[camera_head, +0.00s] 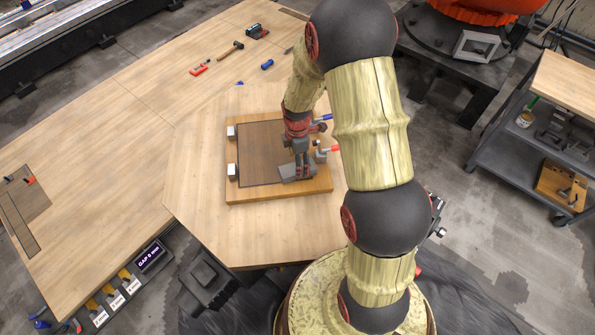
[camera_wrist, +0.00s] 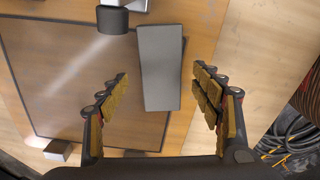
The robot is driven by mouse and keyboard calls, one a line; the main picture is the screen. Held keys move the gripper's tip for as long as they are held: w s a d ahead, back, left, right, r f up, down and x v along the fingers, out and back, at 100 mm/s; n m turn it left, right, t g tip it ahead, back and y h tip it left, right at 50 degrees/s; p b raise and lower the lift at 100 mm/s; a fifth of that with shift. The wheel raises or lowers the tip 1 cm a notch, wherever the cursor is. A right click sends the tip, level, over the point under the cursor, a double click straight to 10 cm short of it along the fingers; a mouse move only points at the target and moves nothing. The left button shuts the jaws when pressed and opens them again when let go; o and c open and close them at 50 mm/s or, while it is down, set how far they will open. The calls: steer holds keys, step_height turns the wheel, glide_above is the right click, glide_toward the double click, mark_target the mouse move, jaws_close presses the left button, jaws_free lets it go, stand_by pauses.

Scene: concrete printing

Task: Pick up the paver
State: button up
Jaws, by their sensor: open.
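The paver is a grey rectangular block (camera_wrist: 161,68) in the wrist view, beyond and between my two fingertips. It lies near the edge of a dark panel on a wooden board. My gripper (camera_wrist: 160,76) is open, with a tan-padded finger to each side of the block and clear gaps between. In the head view my gripper (camera_head: 300,158) hangs over the right part of the board (camera_head: 280,195), and the grey paver (camera_head: 290,178) shows partly beneath it. I cannot tell the exact height between fingers and paver.
Pale clamp blocks (camera_head: 232,171) sit at the board's left edge. A red-handled clamp (camera_head: 328,150) and a blue-handled one (camera_head: 323,118) are at its right edge. A hammer (camera_head: 232,49) and other tools lie farther back. The table (camera_head: 130,140) is mostly clear to the left.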

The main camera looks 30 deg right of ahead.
step_height(320, 180, down, 4)
steer(key=shift+s+r+b, duration=0.1)
steer(key=shift+r+b, duration=0.1)
steer(key=shift+b, duration=0.15)
steer(key=c, duration=0.3)
jaws_close()
stand_by(0.4)
